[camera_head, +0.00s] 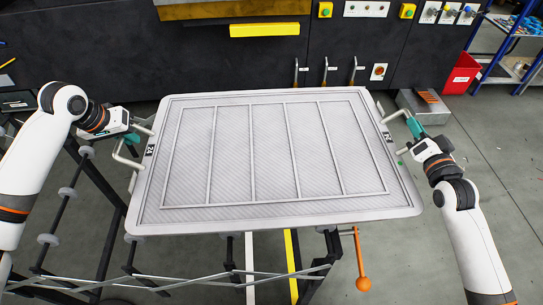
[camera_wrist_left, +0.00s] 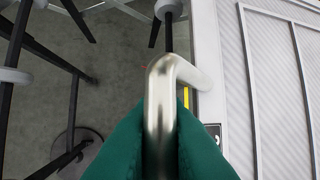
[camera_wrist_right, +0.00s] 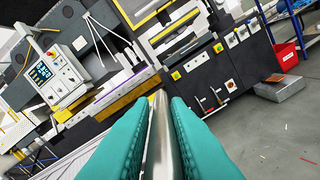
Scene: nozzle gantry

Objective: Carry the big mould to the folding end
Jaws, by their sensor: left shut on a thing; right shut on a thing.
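The big mould (camera_head: 275,160) is a wide pale-grey panel with raised ribs and a "24" label near each short side. It spans the middle of the head view, and its left edge shows in the left wrist view (camera_wrist_left: 265,80). My left gripper (camera_head: 131,138) is shut on the mould's left handle, a metal bar (camera_wrist_left: 160,110) between the green fingers. My right gripper (camera_head: 411,124) is shut on the right handle, a metal bar (camera_wrist_right: 160,140) between the green fingers. The mould looks roughly level; whether it touches the rollers below is hidden.
A roller conveyor frame (camera_head: 68,191) with thin black legs stands below and left. A dark machine (camera_head: 200,60) with a yellow bar (camera_head: 264,30) stands behind. An orange-knobbed lever (camera_head: 362,283) is at the front. A red bin (camera_head: 461,74) and blue shelf (camera_head: 508,40) stand back right. The right floor is mostly clear.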

